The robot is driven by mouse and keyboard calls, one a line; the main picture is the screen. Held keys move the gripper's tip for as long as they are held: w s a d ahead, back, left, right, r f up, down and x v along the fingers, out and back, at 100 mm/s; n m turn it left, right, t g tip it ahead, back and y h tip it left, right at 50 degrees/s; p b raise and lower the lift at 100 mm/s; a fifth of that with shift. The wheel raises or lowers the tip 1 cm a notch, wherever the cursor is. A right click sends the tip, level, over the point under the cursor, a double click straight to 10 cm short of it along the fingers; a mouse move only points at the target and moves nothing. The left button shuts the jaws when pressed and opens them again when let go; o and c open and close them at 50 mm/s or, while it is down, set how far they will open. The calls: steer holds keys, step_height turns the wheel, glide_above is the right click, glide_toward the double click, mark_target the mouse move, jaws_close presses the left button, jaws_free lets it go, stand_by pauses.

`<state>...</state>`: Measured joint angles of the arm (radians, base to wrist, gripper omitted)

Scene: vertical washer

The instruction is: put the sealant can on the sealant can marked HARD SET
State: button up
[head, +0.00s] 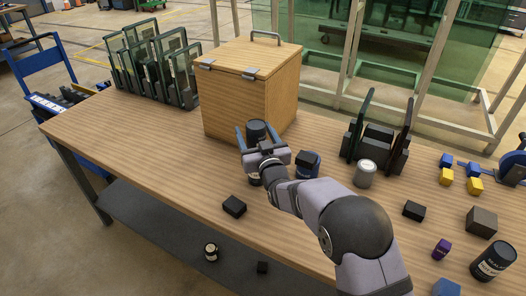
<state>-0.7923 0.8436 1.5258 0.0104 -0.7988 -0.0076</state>
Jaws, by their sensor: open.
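My gripper (257,128) is open over the table, in front of the wooden box. Its two blue fingers stand on either side of a dark can (256,130); I cannot tell whether they touch it. Another dark can with a pale label (254,180) shows partly below the gripper, mostly hidden by it. A large black can with white lettering (493,262) stands at the far right. The labels are too small to read, so I cannot tell which is marked HARD SET.
A lidded wooden box (235,100) stands close behind the gripper. A grey can (366,174) stands before a black rack (378,140). Glass panels in a rack (150,65) are at back left. A black block (234,206) lies in front. The table's left part is clear.

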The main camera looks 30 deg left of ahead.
steer(key=b+v, duration=0.2)
steer(key=v, duration=0.8)
steer(key=shift+s+d+r, duration=0.1)
stand_by(0.3)
